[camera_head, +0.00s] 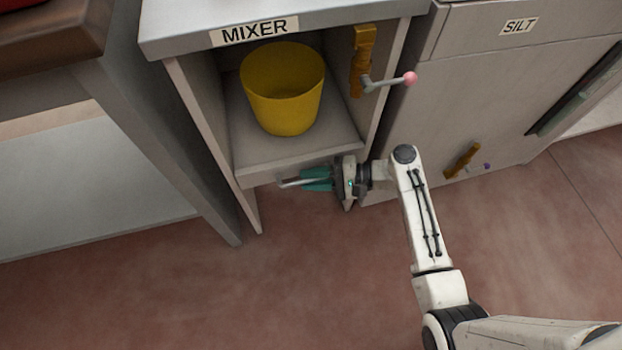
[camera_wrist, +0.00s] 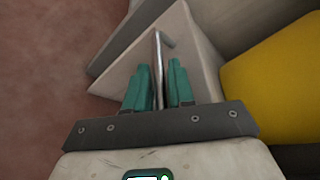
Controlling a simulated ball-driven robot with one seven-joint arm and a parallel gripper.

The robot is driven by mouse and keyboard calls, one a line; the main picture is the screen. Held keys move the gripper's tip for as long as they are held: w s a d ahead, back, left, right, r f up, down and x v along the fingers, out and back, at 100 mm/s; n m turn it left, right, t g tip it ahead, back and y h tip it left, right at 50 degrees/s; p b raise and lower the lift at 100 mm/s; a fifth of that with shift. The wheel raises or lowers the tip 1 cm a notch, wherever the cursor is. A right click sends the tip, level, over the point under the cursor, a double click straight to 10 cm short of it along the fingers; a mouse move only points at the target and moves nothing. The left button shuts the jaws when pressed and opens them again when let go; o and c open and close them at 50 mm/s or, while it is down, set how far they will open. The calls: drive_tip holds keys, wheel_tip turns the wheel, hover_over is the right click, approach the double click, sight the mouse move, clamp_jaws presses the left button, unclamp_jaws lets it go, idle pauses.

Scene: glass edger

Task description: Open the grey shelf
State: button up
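The grey shelf (camera_head: 300,153) is a pull-out board low in the mixer cabinet, with a yellow bucket (camera_head: 284,92) standing on it. A thin metal bar handle (camera_head: 302,182) sits on the shelf's front. My gripper (camera_head: 318,179) is at this handle, its teal fingers pointing left along the front. In the wrist view the handle (camera_wrist: 158,68) runs between the two fingers (camera_wrist: 158,86), with a narrow gap seen on each side. The fingers look open around the bar. The shelf's front face also shows in the wrist view (camera_wrist: 190,45).
A lever with a pink knob (camera_head: 410,78) juts from the cabinet's right side, above my gripper. The silt cabinet (camera_head: 470,100) stands to the right, with a small low handle (camera_head: 462,161). A table (camera_head: 130,110) stands at left. The red floor (camera_head: 250,290) in front is clear.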

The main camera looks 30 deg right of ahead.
drive_tip(key=shift+w+a, duration=0.15)
drive_tip(key=shift+a, duration=0.1)
drive_tip(key=shift+c, duration=0.5)
clamp_jaws()
